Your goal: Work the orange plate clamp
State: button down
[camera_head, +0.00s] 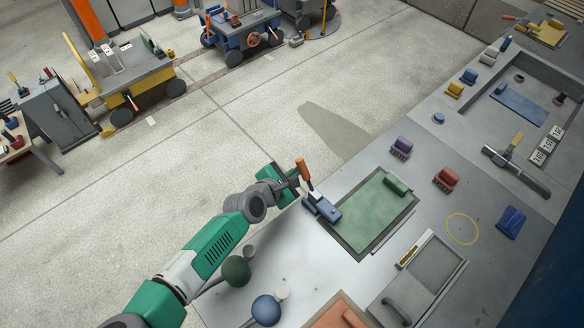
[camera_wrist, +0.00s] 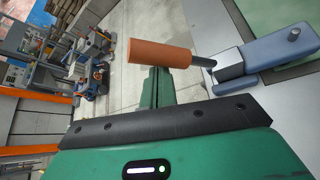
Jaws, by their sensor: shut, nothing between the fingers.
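The plate clamp has an orange handle (camera_head: 303,169) that stands up, slightly tilted, from a blue base (camera_head: 324,208) at the left edge of the green plate (camera_head: 366,212). In the wrist view the orange handle (camera_wrist: 160,53) lies across the picture just beyond my fingers, with its dark rod running right to the blue base (camera_wrist: 277,48). My gripper (camera_head: 294,178) is beside the handle, on its left in the head view. In the wrist view my fingers (camera_wrist: 155,84) are together, with their tips at the handle; I cannot tell whether they touch it. Nothing is between them.
Purple (camera_head: 401,147) and red (camera_head: 446,178) blocks sit right of the plate. A yellow ring (camera_head: 462,229) marks the bench. Green (camera_head: 236,270) and blue (camera_head: 266,309) balls are near my arm. A grey lidded box (camera_head: 427,277) stands in front. Carts are on the floor behind.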

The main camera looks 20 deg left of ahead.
jog(key=shift+s+d+r+p, duration=0.15)
jog(key=shift+d+r+p, duration=0.15)
jog(key=shift+p, duration=0.1)
dwell(0.3)
